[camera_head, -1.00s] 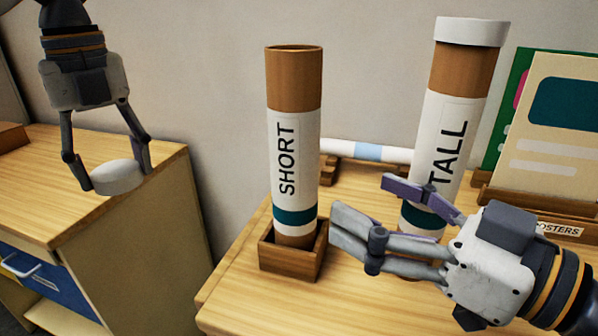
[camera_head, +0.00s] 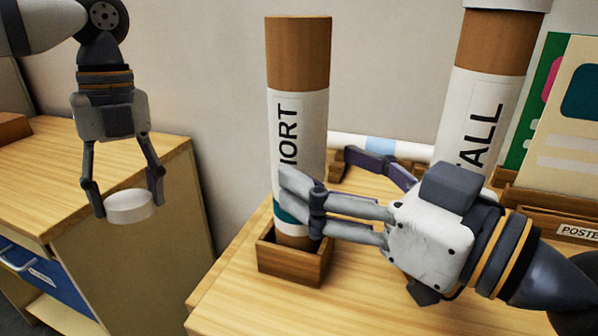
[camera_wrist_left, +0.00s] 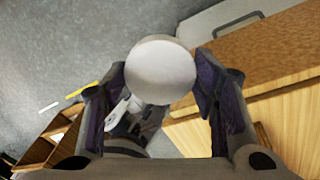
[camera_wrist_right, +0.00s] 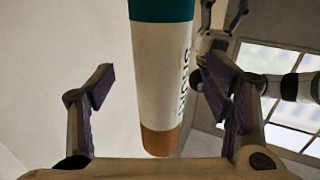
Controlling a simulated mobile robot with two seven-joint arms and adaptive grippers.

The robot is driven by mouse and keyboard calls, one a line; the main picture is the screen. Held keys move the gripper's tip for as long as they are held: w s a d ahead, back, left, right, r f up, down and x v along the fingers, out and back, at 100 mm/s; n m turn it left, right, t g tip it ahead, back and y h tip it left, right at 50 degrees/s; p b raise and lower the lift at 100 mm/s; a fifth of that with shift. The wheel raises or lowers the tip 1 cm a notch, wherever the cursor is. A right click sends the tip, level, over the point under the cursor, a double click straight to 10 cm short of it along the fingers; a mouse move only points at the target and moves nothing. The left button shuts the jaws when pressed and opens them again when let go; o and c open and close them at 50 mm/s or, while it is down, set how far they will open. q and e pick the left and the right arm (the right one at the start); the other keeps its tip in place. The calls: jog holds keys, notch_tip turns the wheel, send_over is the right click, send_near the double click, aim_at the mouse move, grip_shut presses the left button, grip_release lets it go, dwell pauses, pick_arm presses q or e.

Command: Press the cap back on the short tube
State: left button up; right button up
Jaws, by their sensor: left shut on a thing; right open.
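The short tube (camera_head: 300,140) stands upright in a small wooden holder (camera_head: 292,262) on the right-hand table. It is brown with a white label and a teal band, and its top has no cap on it. My left gripper (camera_head: 126,202) is shut on the white cap (camera_head: 130,207), held in the air left of the tube. The cap also shows between the fingers in the left wrist view (camera_wrist_left: 160,70). My right gripper (camera_head: 325,175) is open, its fingers beside the lower part of the short tube. The tube stands between the open fingers in the right wrist view (camera_wrist_right: 162,90).
The capped tall tube (camera_head: 485,100) stands at the right, behind my right gripper. A white and blue roll (camera_head: 380,146) lies at the back. Posters (camera_head: 565,120) stand in a wooden rack at the far right. A second wooden table (camera_head: 60,180) is at the left.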

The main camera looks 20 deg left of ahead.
aim_at(317, 165)
jog(key=x, duration=0.5)
jog(key=shift+a+r, duration=0.15)
jog(key=shift+c, duration=0.2)
jog(key=c, duration=1.3)
